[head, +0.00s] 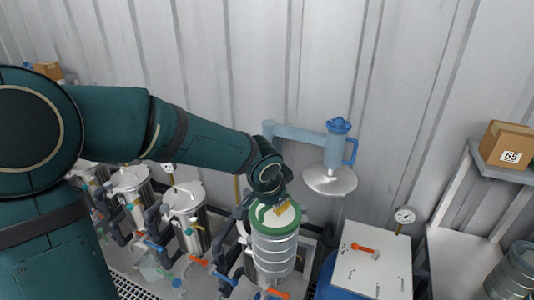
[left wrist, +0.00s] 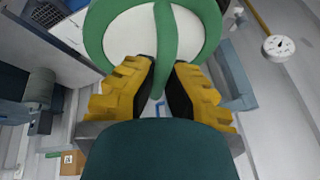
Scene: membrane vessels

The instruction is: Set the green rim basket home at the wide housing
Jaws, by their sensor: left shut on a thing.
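The green rim basket (head: 262,219) has a green ring and a green crossbar over a pale inside. In the head view it is at the mouth of a wide, ribbed silver vessel (head: 273,257), which looks like the wide housing. I cannot tell whether the rim rests fully on it. My left gripper (head: 281,207) is above the rim, with its yellow fingers shut on the crossbar. In the left wrist view the green rim (left wrist: 97,32) fills the top, with the bar between the fingers (left wrist: 164,72). My right gripper is not in view.
A pale round lid (head: 330,181) with a blue handle hangs from a blue arm, behind and right of the vessel. Narrower silver vessels (head: 186,205) stand to the left among pipes. A white cabinet (head: 370,262) with an orange handle and a gauge (head: 404,216) are to the right.

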